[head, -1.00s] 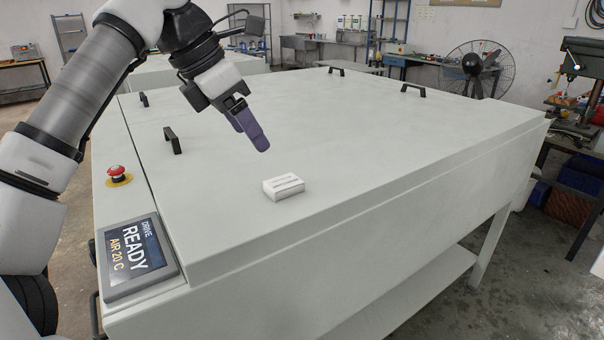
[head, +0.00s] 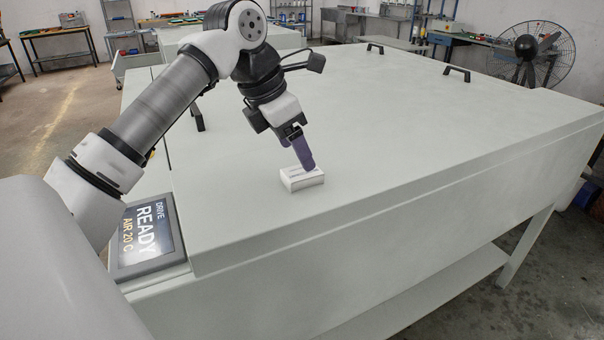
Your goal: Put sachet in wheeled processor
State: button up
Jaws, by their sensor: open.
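A small white box-shaped sachet (head: 302,181) with dark print lies on the flat top of the large pale processor (head: 400,140). My gripper (head: 308,166) with purple fingers points down at the far edge of the sachet and overlaps it in the picture. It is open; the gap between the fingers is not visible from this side. I cannot tell whether the fingers touch the sachet. The processor's lid is down, with black handles (head: 456,73) on it. No wheels of the processor are in view.
A display panel (head: 147,238) reading "DRIVE READY AIR 20 C" sits at the processor's near left corner. A lower shelf (head: 430,295) is under the top. A large fan (head: 530,52) stands behind at the right. The lid around the sachet is clear.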

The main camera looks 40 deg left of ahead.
aim_at(301, 171)
jog(key=p+x, duration=0.1)
jog(key=x, duration=0.4)
jog(key=shift+s+f+p, duration=0.1)
jog(key=shift+s+p, duration=0.1)
jog(key=shift+p, duration=0.2)
jog(key=shift+c, duration=0.4)
jog(key=c, duration=1.1)
